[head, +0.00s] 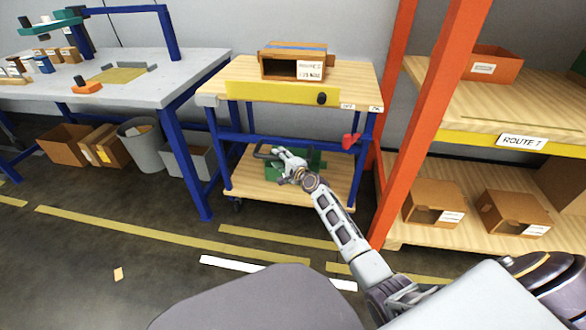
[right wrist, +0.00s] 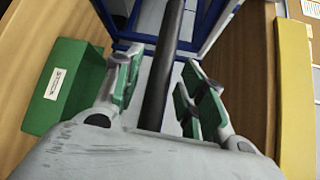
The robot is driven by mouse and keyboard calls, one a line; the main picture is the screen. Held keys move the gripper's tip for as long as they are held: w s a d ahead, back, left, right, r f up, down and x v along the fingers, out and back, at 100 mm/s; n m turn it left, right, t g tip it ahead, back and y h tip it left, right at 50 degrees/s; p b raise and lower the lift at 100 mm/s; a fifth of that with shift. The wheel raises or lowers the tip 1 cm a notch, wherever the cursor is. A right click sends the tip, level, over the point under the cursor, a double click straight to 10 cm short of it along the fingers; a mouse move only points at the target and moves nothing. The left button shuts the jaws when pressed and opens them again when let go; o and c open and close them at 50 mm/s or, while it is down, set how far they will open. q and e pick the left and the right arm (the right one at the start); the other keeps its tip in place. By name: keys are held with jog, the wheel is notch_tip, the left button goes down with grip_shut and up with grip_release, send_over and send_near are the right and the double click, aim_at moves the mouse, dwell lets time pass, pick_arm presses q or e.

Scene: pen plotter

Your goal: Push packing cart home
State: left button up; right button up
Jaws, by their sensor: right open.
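The packing cart (head: 222,88) has a wooden top, blue legs and a wooden lower shelf, and stands between the workbench and the orange rack. A yellow strip (head: 270,93) with a black knob runs along its front edge. My right gripper (head: 278,155) is in front of the cart, below the top. In the right wrist view its green-padded fingers (right wrist: 160,78) are apart, with a dark bar (right wrist: 162,70), seemingly the cart's handle, running between them. My left gripper is out of view.
An open carton (head: 275,68) sits on the cart top; a green box (right wrist: 65,88) is beside the fingers in the wrist view. The grey workbench (head: 150,93) is left, the orange rack post (head: 425,110) close right. Yellow and white floor lines (head: 130,232) cross the floor.

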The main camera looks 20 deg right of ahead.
jog(key=v, duration=1.1)
dwell(0.4)
jog(key=shift+s, duration=0.1)
jog(key=shift+a, duration=0.1)
dwell(0.4)
